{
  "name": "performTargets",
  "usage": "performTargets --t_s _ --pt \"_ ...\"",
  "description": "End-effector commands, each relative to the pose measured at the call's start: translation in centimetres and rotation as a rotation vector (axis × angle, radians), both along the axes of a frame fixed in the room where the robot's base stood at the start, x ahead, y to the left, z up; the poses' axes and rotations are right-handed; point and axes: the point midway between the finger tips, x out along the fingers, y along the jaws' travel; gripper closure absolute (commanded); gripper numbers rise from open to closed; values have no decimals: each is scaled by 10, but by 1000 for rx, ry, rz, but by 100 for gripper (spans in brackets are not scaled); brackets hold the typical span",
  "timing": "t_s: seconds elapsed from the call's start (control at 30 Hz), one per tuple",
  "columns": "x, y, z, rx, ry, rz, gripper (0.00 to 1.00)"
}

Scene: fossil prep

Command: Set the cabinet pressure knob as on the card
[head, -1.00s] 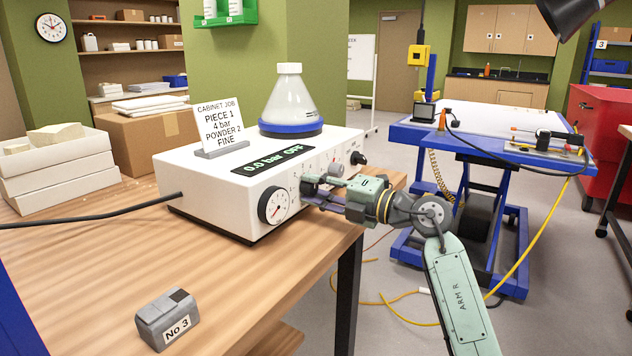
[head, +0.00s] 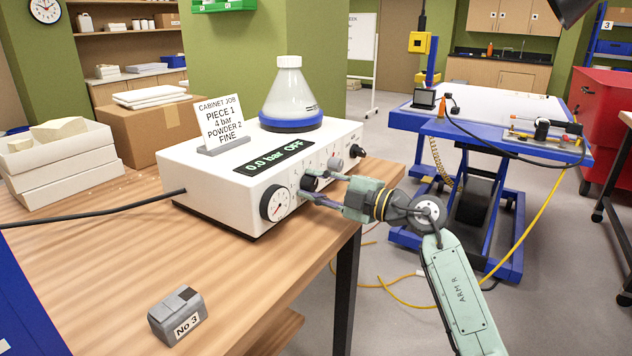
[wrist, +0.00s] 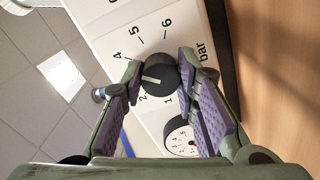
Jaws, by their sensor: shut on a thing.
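The white cabinet control box (head: 210,190) stands on the wooden table. Its display (head: 272,159) reads "0.0 bar OFF". The card (head: 222,118) on top reads "CABINET JOB, PIECE 1, 4 bar, POWDER 2, FINE". My gripper (wrist: 158,68) is shut on the dark pressure knob (wrist: 155,76), one finger on each side. The knob's scale shows 1, 2, 4, 5, 6 and "bar". Its white pointer line lies between the 2 and the 4; a finger covers the scale there. In the head view my gripper (head: 312,189) is at the box's front face.
A round gauge (head: 273,204) sits left of my gripper; it also shows in the wrist view (wrist: 181,139). A grey knob (head: 335,163) and a black knob (head: 358,152) are to the right. A powder flask (head: 290,92) stands on top. A "No 3" block (head: 177,314) lies in front.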

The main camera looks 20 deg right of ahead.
Motion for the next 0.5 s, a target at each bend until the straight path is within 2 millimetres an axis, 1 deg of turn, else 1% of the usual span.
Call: performTargets --t_s 0.43,0.47,0.5 --pt "0 -1 0 9 5 -4 100" --pt "0 -1 0 9 5 -4 71" --pt "0 -1 0 9 5 -4 68"
